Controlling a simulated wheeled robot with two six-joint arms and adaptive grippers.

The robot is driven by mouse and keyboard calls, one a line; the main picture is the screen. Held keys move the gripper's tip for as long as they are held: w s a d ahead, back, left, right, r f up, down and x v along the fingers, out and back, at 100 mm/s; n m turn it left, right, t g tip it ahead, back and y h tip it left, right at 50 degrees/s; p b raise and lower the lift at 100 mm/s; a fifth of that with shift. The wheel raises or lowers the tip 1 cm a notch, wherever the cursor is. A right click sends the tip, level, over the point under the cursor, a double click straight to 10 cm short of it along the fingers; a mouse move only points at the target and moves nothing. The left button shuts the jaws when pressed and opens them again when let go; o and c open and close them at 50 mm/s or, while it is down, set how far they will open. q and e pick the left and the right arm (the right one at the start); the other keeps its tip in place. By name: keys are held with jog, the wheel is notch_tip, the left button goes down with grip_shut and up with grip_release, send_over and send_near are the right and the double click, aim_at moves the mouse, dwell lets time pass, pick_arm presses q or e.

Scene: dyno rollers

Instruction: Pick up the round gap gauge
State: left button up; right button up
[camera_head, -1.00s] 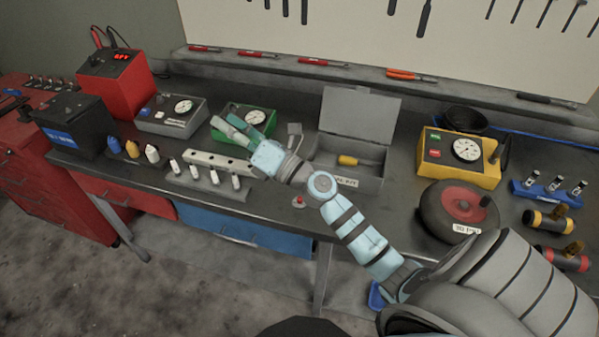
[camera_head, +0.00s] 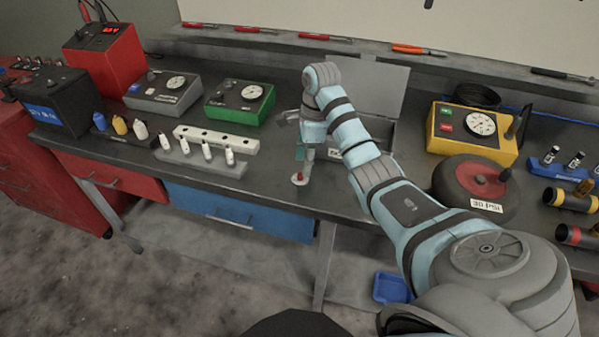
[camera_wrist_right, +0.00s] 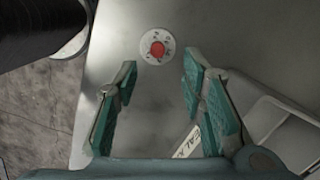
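The round gap gauge (camera_head: 299,179) is a small pale disc with a red knob, lying on the bench near its front edge. In the right wrist view the gauge (camera_wrist_right: 157,46) shows from above, with marks around its rim, ahead of the fingertips and between their lines. My right gripper (camera_head: 303,155) points down just above and behind the gauge. In the wrist view the right gripper (camera_wrist_right: 157,80) is open, its teal fingers wide apart with nothing between them. Whether the fingers touch the bench cannot be told. My left gripper is not in view.
A grey open box (camera_head: 378,84) stands behind my right arm, partly hidden. A rack of white bottles (camera_head: 200,165) stands left of the gauge. A green meter (camera_head: 240,103) is behind. A red-topped wheel (camera_head: 473,185) lies to the right. The bench's front edge is close.

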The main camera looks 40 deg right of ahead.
aim_at(301, 175)
jog(key=f+b, duration=0.1)
jog(key=f, duration=0.1)
jog(key=a+f+b, duration=0.1)
jog(key=f, duration=0.1)
jog(key=shift+w+a, duration=0.1)
jog(key=shift+a, duration=0.1)
grip_shut()
